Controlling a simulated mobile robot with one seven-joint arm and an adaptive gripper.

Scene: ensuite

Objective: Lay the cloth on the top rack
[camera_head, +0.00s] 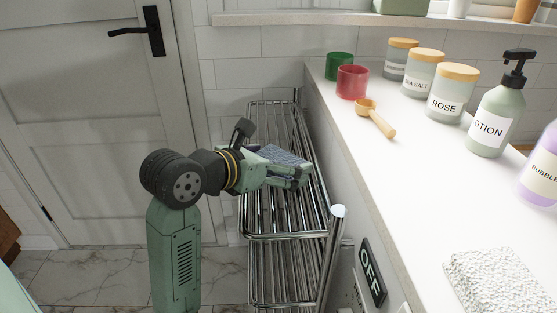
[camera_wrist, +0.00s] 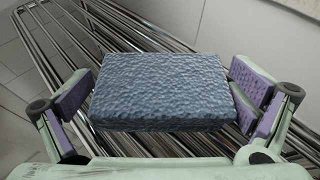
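A folded blue textured cloth (camera_head: 284,156) is at the top rack, and it also shows in the wrist view (camera_wrist: 160,88). It looks flat and lies over the chrome bars; whether it rests fully on them is hard to tell. The top rack (camera_head: 262,215) is the upper level of a chrome-barred stand, and its bars (camera_wrist: 60,45) run behind the cloth. My gripper (camera_head: 286,174) is over this rack with its fingers on either side of the cloth. In the wrist view the gripper (camera_wrist: 163,98) looks open, its purple pads close beside the cloth's edges.
A lower rack (camera_head: 275,285) sits beneath. A white counter (camera_head: 425,190) at right holds a green cup (camera_head: 339,66), red cup (camera_head: 352,82), wooden scoop (camera_head: 376,118), jars, a lotion bottle (camera_head: 496,110) and a white textured cloth (camera_head: 497,281). A closed door (camera_head: 85,120) is at left.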

